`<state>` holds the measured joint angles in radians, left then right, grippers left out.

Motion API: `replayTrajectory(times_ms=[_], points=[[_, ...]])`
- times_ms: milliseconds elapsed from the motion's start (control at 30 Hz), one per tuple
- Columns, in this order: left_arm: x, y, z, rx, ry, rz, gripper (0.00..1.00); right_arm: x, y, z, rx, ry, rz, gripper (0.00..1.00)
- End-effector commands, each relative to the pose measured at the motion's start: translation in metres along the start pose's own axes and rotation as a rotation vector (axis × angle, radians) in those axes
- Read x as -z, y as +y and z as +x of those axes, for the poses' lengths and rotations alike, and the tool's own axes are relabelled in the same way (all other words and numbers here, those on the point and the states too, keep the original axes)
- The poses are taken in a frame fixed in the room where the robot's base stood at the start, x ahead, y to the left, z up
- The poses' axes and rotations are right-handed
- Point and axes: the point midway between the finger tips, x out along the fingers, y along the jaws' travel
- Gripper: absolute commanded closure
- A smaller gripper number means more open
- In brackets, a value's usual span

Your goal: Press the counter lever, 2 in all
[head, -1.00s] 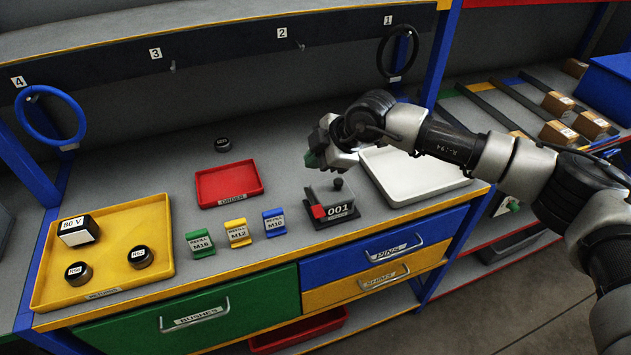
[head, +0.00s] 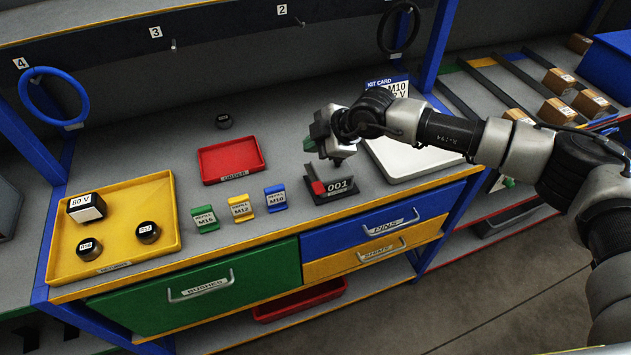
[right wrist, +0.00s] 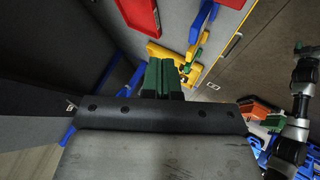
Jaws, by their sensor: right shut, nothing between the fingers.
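The counter (head: 330,190) is a small dark grey block on the bench near its front edge, with a red part (head: 318,188) at its left. Its display reads 001. In the right wrist view the shut green fingers (right wrist: 162,78) show, but I cannot make out the counter.
Green (head: 205,219), yellow (head: 241,207) and blue (head: 275,198) refill holders stand left of the counter. A red tray (head: 230,176) lies behind them. A white tray (head: 425,160) and a kit card (head: 386,85) are to the right. A yellow tray (head: 172,225) is far left.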

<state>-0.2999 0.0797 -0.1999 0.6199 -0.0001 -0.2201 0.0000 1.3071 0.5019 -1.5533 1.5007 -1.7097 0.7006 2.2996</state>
Motion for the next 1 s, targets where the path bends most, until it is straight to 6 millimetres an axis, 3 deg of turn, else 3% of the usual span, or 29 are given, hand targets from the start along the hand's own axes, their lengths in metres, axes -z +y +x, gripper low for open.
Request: replayTrajectory(times_ms=[500, 1000], points=[[-0.004, 0.001, 0.045, 0.0, 0.0, 0.0, 0.13, -0.036, -0.035, 0.049, 0.0, 0.0, 0.002, 1.0], [-0.004, 0.001, 0.047, 0.0, 0.0, 0.0, 0.13, -0.038, -0.038, 0.053, 0.0, 0.0, 0.0, 1.0]])
